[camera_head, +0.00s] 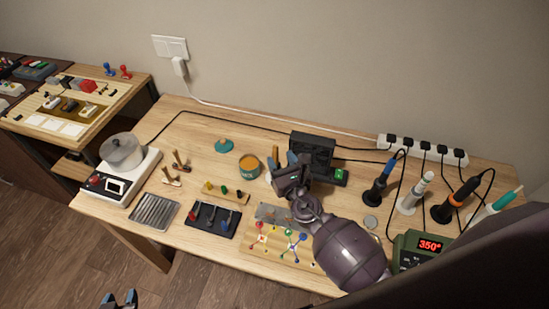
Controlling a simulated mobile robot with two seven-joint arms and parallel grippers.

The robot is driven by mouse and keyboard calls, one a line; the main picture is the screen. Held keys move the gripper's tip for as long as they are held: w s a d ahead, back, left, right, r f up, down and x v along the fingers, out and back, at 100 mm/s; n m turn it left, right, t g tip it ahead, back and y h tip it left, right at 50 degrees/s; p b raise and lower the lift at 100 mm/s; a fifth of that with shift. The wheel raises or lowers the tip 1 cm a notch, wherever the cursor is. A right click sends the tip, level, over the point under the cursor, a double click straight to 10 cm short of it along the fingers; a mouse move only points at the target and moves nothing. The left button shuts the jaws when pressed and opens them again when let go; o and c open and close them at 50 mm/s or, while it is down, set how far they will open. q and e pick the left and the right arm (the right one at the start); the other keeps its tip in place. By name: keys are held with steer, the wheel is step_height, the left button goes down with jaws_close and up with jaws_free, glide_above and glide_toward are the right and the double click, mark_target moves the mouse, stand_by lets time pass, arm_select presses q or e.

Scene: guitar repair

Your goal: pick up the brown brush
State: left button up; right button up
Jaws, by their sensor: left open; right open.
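Two small brown wooden pieces (181,160) and (171,178) lie on the workbench left of centre; they may be brushes, but they are too small to tell. My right gripper (281,161) is open above the back middle of the bench, right of an open round tin (249,166). A narrow orange-brown upright piece (275,152) shows between its blue fingertips; I cannot tell whether it is the brown brush, or whether they touch it. My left gripper (119,299) is open at the bottom edge, in front of the bench and away from everything on it.
A black box (312,150) stands close behind my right gripper. Several soldering irons in holders (407,202), their cables and a power strip (422,150) crowd the right. A hot plate (122,155) stands at the left, near a metal tray (154,211) and a black tray (211,220).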

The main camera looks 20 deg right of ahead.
mark_target(277, 152)
steer(key=shift+w+a+f, duration=0.1)
steer(key=shift+w+a, duration=0.05)
steer(key=shift+w, duration=1.55)
steer(key=shift+w+a+f, duration=0.1)
steer(key=shift+w, duration=1.55)
jaws_close()
